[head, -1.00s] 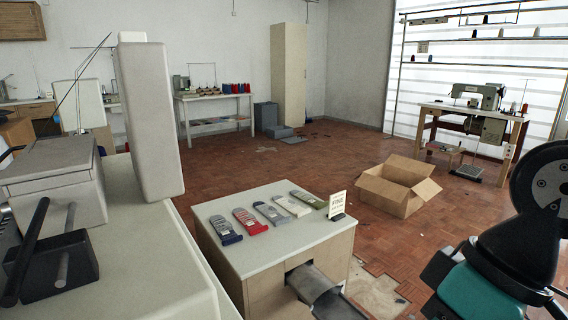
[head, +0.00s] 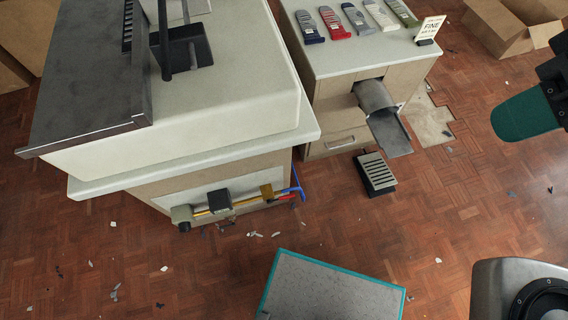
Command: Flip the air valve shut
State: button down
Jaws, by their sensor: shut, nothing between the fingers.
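The air valve shows in the head view on the front of the cream machine stand, low down. Its blue lever (head: 297,184) is at the right end of a thin yellow air line (head: 240,204), beside a brass-coloured block (head: 266,192). A small red part (head: 287,197) sits just below the lever. The lever is small here, and I cannot tell its exact angle to the line. My gripper is out of the picture; only teal and dark parts of my arm show at the right edge, well apart from the valve.
A black unit (head: 220,201) and a grey cylinder (head: 181,216) sit on the same line. A black foot pedal (head: 375,174) and a metal chute (head: 383,115) are to the right. The cabinet (head: 340,60) bears several coloured packets and a FINE sign (head: 430,28). Small scraps litter the open parquet floor.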

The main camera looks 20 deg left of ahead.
aim_at(290, 195)
jog(key=u, duration=1.5)
jog(key=k, duration=0.25)
jog(key=z, duration=0.35)
